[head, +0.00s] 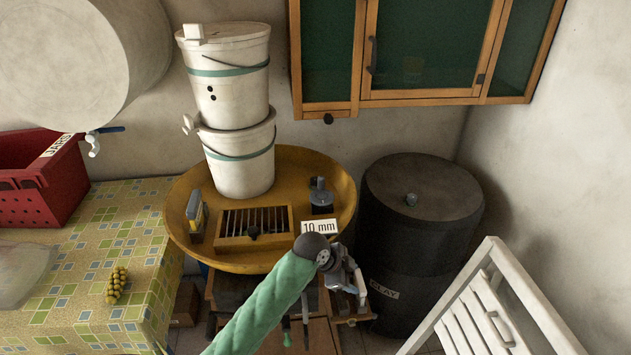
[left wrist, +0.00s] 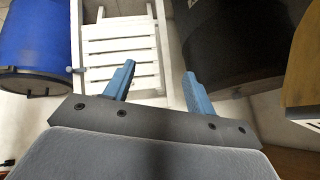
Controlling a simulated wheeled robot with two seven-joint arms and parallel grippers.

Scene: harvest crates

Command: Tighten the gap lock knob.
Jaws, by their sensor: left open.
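A round yellow machine top (head: 180,215) stands in the middle of the head view, with a slatted wooden grate (head: 277,243) on it. A small black knob (head: 253,233) sits at the grate's front; I cannot tell whether it is the gap lock knob. A grey fitting (head: 321,197) stands right of the grate, behind a "10 mm" label (head: 319,227). My left gripper (head: 358,288) is just off the machine's front right edge, apart from these parts. In the left wrist view its blue fingers (left wrist: 158,88) are open with nothing between them. My right gripper is not seen.
White buckets (head: 242,165) are stacked at the machine's back. A black barrel (head: 425,200) stands right of it, and a white slatted chair (head: 490,310) at lower right. A tiled table (head: 90,255) with a red crate (head: 40,205) is at left. A blue drum (left wrist: 35,45) shows in the wrist view.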

